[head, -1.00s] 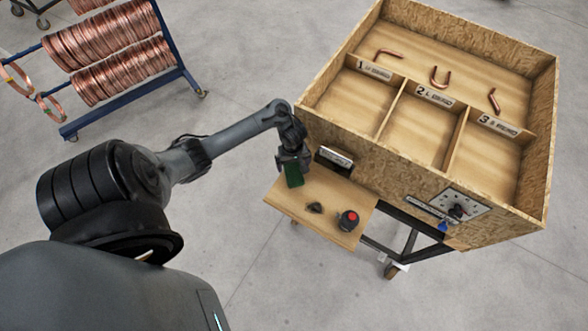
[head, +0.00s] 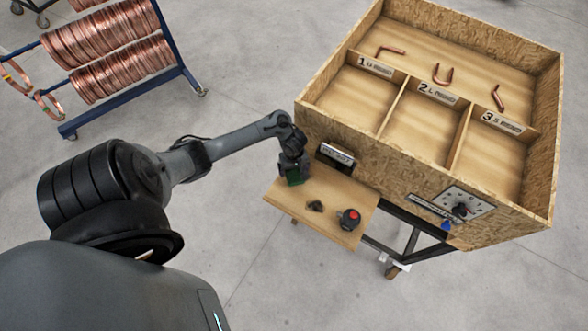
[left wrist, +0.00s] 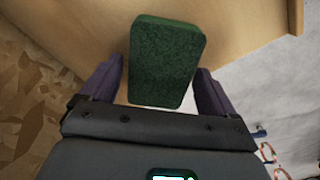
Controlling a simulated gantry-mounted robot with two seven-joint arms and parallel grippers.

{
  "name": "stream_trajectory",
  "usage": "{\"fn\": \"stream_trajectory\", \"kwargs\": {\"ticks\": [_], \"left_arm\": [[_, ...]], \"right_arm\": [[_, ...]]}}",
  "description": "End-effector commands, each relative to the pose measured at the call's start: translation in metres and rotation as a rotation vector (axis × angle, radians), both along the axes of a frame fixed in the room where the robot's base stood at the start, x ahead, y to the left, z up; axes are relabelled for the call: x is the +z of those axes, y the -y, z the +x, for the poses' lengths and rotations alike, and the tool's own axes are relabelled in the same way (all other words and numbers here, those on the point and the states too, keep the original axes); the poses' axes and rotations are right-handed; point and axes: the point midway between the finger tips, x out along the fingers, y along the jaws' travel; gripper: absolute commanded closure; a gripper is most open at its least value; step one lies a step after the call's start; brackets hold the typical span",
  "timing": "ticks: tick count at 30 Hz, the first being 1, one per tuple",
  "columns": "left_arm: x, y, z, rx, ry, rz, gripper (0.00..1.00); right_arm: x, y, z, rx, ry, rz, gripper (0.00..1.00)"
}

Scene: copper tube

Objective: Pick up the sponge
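The green sponge (head: 295,179) is at the left part of the small wooden shelf (head: 325,222) in the head view, mostly covered by my left gripper. In the left wrist view the sponge (left wrist: 166,62) lies between the two purple-grey fingers of my left gripper (left wrist: 157,85). A narrow gap shows on the sponge's left side, and the right finger is very close to it; I cannot tell whether it touches. My left gripper (head: 291,173) is open around the sponge's near part. My right gripper is not in view.
A small black object (head: 315,206) and a black device with a red button (head: 348,218) stand on the shelf to the right. The wooden bin box (head: 400,165) with bent copper tubes rises just behind the shelf. A blue coil rack (head: 125,80) is at upper left.

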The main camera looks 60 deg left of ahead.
Motion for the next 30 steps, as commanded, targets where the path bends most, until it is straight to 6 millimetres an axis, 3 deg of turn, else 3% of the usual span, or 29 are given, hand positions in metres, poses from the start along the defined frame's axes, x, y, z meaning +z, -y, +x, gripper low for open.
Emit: {"fn": "stream_trajectory", "kwargs": {"ticks": [1,9,23,30], "left_arm": [[0.0,0.0,0.0,0.0,0.0,0.0,0.19],[0.0,0.0,0.0,0.0,0.0,0.0,0.6],[0.005,0.002,-0.002,-0.001,0.0,-0.001,0.6],[0.029,0.003,-0.003,0.0,0.001,-0.001,0.6]], "right_arm": [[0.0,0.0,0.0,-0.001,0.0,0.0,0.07],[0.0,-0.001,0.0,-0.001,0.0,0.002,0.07],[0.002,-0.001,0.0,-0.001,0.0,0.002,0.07],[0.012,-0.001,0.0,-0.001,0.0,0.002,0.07]]}}
